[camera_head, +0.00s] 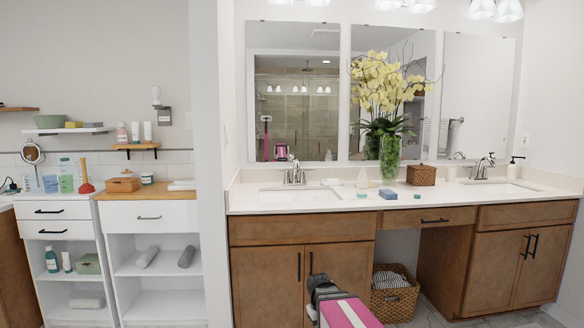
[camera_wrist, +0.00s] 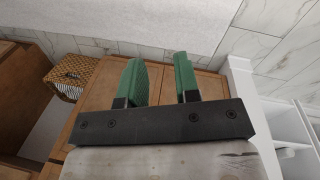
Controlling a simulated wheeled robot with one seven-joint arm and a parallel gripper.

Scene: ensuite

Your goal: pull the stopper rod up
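The left basin's chrome faucet (camera_head: 294,170) stands at the back of the white counter, and the right basin's faucet (camera_head: 483,167) stands near the far right end. A stopper rod is too small to make out at either faucet. My gripper (camera_wrist: 158,80) shows in the wrist view with its two green-padded fingers apart and nothing between them. In the head view my gripper (camera_head: 322,287) is low in front of the vanity's wooden doors, below the counter and well apart from the faucets.
A wicker basket (camera_head: 393,303) sits on the floor under the counter. White shelves (camera_head: 160,225) stand left of the wall end.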

